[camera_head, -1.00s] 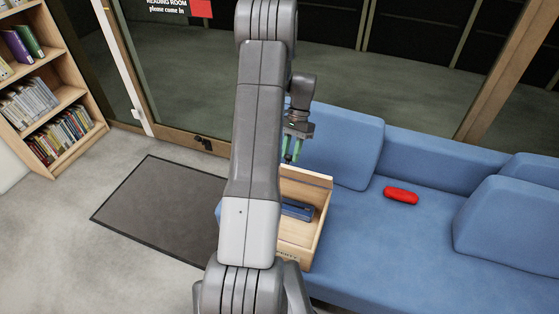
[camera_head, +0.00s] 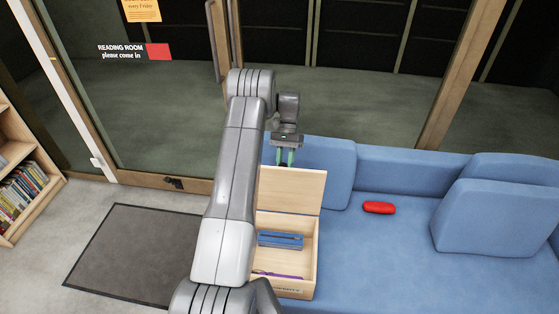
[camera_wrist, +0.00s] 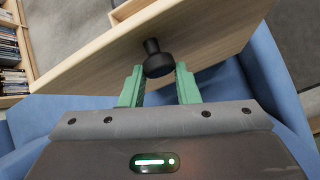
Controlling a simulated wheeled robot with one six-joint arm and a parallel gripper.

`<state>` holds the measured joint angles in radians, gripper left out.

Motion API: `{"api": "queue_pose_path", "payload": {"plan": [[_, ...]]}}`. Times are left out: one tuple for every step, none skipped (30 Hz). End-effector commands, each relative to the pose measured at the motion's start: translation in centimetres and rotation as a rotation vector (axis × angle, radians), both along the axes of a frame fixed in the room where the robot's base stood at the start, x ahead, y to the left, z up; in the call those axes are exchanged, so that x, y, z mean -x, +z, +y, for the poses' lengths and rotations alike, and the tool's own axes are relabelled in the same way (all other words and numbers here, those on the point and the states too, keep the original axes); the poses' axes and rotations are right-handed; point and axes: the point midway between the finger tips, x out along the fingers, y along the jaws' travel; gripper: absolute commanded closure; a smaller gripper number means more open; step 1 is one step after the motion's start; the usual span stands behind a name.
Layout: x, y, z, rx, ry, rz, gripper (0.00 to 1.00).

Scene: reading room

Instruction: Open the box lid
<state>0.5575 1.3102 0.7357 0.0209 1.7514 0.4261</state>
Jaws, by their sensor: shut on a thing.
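The wooden box (camera_head: 308,272) stands open on the blue sofa, partly hidden by my arm. Its lid (camera_head: 293,190) is raised at the back, with its inner face showing in the head view. My gripper (camera_head: 285,158) is behind the lid's upper edge. In the wrist view, the green fingers of my gripper (camera_wrist: 160,82) are shut on a black knob (camera_wrist: 157,58) on the lid's outer face (camera_wrist: 110,52). A blue case-like thing (camera_head: 281,240) and a thin purple thing (camera_head: 277,275) lie inside the box.
A red case-like object (camera_head: 379,208) lies on the sofa seat (camera_head: 385,260), right of the box. Sofa cushions (camera_head: 495,215) stand beyond it. A dark mat (camera_head: 130,250) lies on the floor at left, near a bookshelf (camera_head: 25,185). A glazed door and wall stand behind.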

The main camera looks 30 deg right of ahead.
Motion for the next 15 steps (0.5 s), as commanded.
{"api": "queue_pose_path", "payload": {"plan": [[-0.3, -0.3, 0.2, -0.017, -0.001, 0.011, 1.00], [-0.5, -0.3, 0.1, -0.020, -0.001, 0.017, 1.00], [-0.7, -0.4, -0.1, -0.027, -0.001, 0.026, 1.00], [-0.8, -0.4, -0.2, -0.031, -0.001, 0.032, 1.00], [-1.0, -0.5, -0.2, -0.035, -0.001, 0.037, 1.00], [-1.1, -0.5, -0.4, -0.041, -0.001, 0.046, 1.00], [-1.3, -0.6, -0.4, -0.043, 0.000, 0.051, 1.00], [-1.5, -0.6, -0.5, -0.047, 0.000, 0.057, 1.00], [-1.6, -0.7, -0.6, -0.052, 0.000, 0.064, 1.00], [-1.7, -0.7, -0.7, -0.055, 0.000, 0.068, 1.00], [-1.8, -0.8, -0.7, -0.059, 0.001, 0.074, 1.00], [-2.0, -0.8, -0.8, -0.061, 0.001, 0.079, 1.00], [-2.1, -0.9, -0.9, -0.064, 0.001, 0.083, 1.00], [-2.1, -0.9, -0.9, -0.067, 0.001, 0.088, 1.00], [-2.3, -1.0, -1.0, -0.070, 0.002, 0.091, 1.00]]}}
